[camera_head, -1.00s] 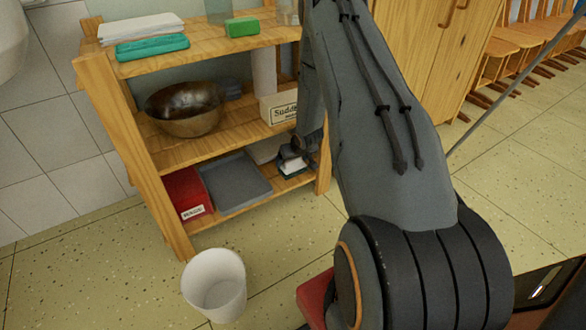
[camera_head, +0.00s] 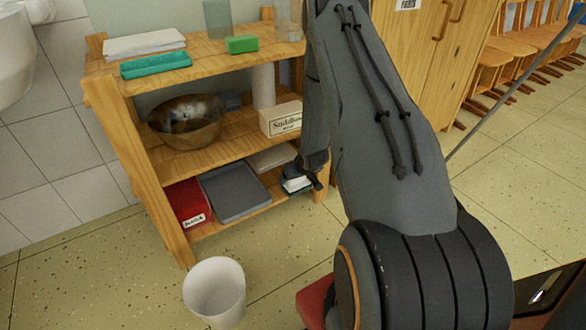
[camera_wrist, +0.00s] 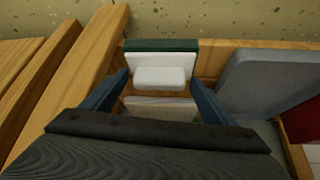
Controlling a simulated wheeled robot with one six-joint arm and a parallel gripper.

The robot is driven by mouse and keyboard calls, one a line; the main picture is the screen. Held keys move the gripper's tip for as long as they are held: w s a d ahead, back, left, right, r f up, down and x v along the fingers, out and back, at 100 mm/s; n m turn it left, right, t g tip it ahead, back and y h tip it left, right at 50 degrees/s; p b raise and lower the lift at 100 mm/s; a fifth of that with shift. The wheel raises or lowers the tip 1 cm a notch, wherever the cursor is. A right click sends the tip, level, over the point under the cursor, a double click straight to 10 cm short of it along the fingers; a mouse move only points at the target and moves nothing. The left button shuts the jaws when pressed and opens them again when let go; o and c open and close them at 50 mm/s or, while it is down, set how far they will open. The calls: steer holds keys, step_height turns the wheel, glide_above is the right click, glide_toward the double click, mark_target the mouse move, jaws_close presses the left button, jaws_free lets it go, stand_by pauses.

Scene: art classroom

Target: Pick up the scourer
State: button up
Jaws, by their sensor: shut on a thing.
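The scourer (camera_wrist: 165,77) has a white grip on a white body with a dark green layer. In the wrist view it sits between the two fingers of my gripper (camera_wrist: 161,84), which is shut on it. In the head view my gripper (camera_head: 314,180) is at the right front of the low shelf, beside the right post. The scourer (camera_head: 297,185) shows there as a small white and dark patch, partly hidden by the fingers. I cannot tell from the head view whether it still touches the shelf.
A grey tray (camera_head: 236,194) and a red box (camera_head: 186,203) share the low shelf. A bowl (camera_head: 187,135) and a lettered box (camera_head: 281,119) stand on the middle shelf. A green block (camera_head: 241,44) lies on top. A white bin (camera_head: 214,290) stands on the floor.

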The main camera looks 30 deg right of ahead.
steer(key=s+p, duration=0.1)
steer(key=s, duration=0.3)
steer(key=s+a+p, duration=0.1)
steer(key=s, duration=0.3)
steer(key=s+a+p, duration=0.1)
steer(key=s, duration=0.3)
steer(key=shift+p, duration=0.3)
